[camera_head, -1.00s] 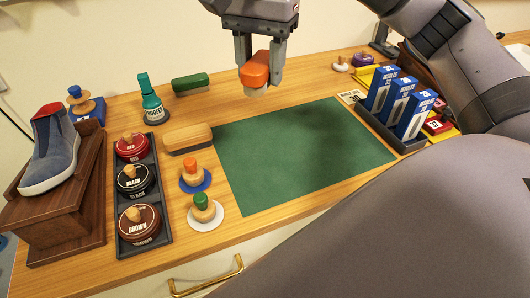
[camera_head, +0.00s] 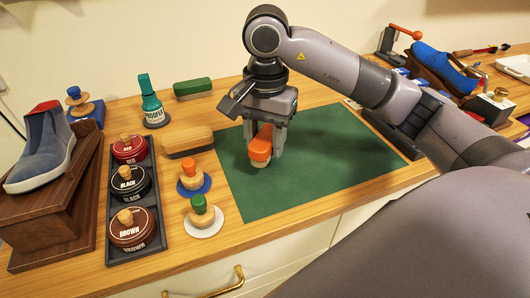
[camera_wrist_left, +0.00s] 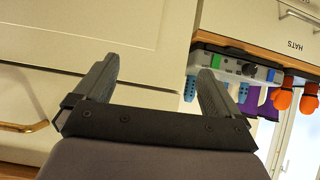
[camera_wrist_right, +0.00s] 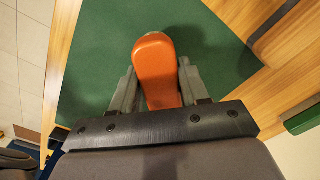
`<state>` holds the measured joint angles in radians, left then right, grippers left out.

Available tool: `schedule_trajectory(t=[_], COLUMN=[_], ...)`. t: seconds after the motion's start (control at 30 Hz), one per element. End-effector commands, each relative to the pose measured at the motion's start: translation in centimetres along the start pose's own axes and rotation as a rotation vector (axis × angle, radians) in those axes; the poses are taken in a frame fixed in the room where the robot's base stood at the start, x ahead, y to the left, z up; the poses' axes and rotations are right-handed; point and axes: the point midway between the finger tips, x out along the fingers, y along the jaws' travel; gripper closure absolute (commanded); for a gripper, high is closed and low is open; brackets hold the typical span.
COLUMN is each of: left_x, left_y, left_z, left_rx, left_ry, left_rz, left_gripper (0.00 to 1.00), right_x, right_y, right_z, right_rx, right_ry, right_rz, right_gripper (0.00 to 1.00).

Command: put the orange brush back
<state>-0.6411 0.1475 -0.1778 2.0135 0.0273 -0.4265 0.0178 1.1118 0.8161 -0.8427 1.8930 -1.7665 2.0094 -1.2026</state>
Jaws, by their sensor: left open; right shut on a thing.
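The orange brush (camera_head: 260,146) has an orange back and a pale lower side. My right gripper (camera_head: 264,150) is shut on it, low over the left part of the green mat (camera_head: 310,185). I cannot tell whether the brush touches the mat. The right wrist view shows the brush (camera_wrist_right: 157,70) between the fingers, its long end pointing away from the palm. My left gripper (camera_wrist_left: 160,85) is open and empty, in front of pale cabinet fronts, away from the brush.
Left of the mat stand a wooden brush (camera_head: 188,141), a blue-based dauber (camera_head: 191,177), a white-based dauber (camera_head: 202,215) and a tray of polish tins (camera_head: 130,183). A green brush (camera_head: 193,87) and a bottle (camera_head: 152,102) stand behind. The mat's right part is clear.

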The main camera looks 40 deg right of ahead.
Motion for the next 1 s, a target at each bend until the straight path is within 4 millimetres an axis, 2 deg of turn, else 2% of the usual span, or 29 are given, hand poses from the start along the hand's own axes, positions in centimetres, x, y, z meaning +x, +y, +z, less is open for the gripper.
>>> schedule_trajectory(t=[0.2,0.57,0.6,0.67,0.7,1.0], left_x=[0.2,0.4,0.4,0.3,0.3,0.2], left_y=[0.0,-0.1,0.0,-0.1,0.0,0.0], left_z=[0.3,0.5,0.5,0.4,0.3,0.1], left_rx=[0.000,-0.002,-0.002,-0.002,-0.002,-0.002], left_ry=[-0.005,-0.003,-0.003,-0.005,-0.004,-0.001], left_rz=[0.000,0.001,0.001,0.001,0.001,0.001], left_gripper=[0.03,0.03,0.03,0.03,0.03,0.03], right_x=[3.1,3.6,3.6,3.5,3.5,3.3], right_y=[0.1,0.0,0.0,0.0,0.0,0.0], right_z=[0.0,0.0,0.0,0.0,0.0,0.0], right_rx=[0.000,0.000,0.000,0.000,0.000,0.000], right_ry=[-0.001,0.000,0.000,0.000,0.000,-0.001], right_rz=[0.002,0.000,0.000,0.000,0.000,0.001], right_gripper=[0.84,0.84,0.52,0.33,0.30,0.30])
